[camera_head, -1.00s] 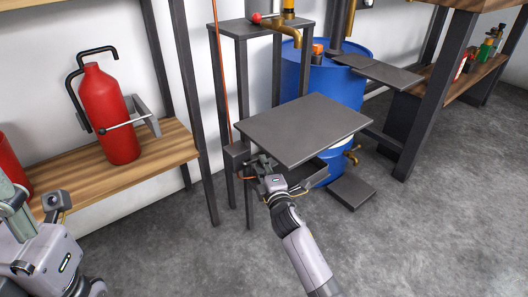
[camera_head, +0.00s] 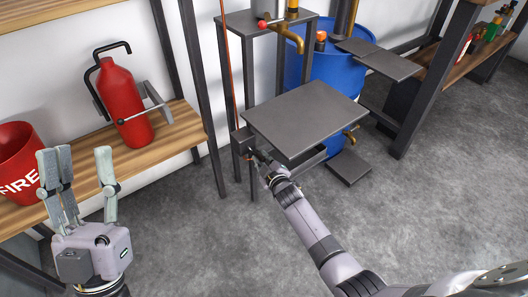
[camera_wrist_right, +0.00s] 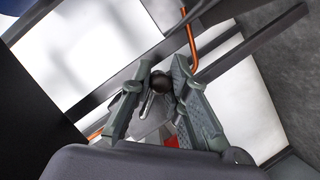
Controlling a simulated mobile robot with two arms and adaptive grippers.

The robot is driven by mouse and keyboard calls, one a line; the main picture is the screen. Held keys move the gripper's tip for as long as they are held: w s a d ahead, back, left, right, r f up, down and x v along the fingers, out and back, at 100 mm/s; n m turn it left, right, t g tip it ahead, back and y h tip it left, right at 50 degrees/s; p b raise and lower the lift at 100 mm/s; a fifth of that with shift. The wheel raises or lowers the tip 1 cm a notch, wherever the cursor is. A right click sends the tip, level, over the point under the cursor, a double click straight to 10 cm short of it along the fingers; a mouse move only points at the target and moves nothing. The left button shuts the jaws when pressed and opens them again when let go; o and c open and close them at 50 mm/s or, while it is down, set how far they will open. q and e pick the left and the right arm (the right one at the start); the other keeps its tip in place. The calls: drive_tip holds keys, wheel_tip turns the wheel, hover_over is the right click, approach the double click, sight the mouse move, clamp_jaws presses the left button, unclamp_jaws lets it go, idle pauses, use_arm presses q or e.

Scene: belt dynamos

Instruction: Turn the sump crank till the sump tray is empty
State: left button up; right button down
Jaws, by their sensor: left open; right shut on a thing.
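My right gripper (camera_head: 262,162) reaches up to the grey stand and is shut on the sump crank at its left side. In the right wrist view the crank's dark round knob (camera_wrist_right: 162,82) sits between the two fingers. A small dark box (camera_head: 243,141) is beside the fingers on the stand. The sump tray is mostly hidden under the flat grey plate (camera_head: 305,118), so I cannot see what it holds. My left gripper (camera_head: 80,165) is open and empty, fingers up, in front of the wooden shelf.
A red extinguisher-like bottle (camera_head: 124,103) and a red FIRE bucket (camera_head: 18,160) stand on the wooden shelf (camera_head: 175,135). A blue barrel (camera_head: 335,75) with brass taps stands behind the plate. A low grey slab (camera_head: 348,167) lies on the floor. The floor at right is clear.

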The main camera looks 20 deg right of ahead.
drive_tip(key=shift+s+a+f+m+g+y+p, duration=0.15)
drive_tip(key=shift+a+m+g+y+p, duration=0.45)
drive_tip(key=shift+p, duration=0.5)
use_arm(q)
drive_tip(key=w+f+g+y+p, duration=0.1)
drive_tip(key=w+f+g+y, duration=0.1)
drive_tip(key=f+g, duration=0.4)
drive_tip(key=w+a+f+g+y+p, duration=0.1)
drive_tip(key=w+f+g, duration=0.3)
drive_tip(key=f, duration=0.9)
drive_tip(key=shift+g+y, duration=0.9)
drive_tip(key=shift+g, duration=0.6)
use_arm(e)
drive_tip(key=shift+s+a+f+m+y, duration=0.15)
drive_tip(key=shift+a+m+y, duration=0.15)
drive_tip(key=shift+m, duration=0.35)
drive_tip(key=shift+s+a+f+m+y, duration=0.15)
drive_tip(key=shift+m+y, duration=0.15)
drive_tip(key=shift+m, duration=0.35)
use_arm(q)
drive_tip(key=shift+f, duration=0.1)
use_arm(e)
drive_tip(key=c, duration=1.5)
unclamp_jaws()
drive_tip(key=shift+c, duration=0.2)
drive_tip(key=v, duration=1.2)
drive_tip(key=shift+r, duration=0.15)
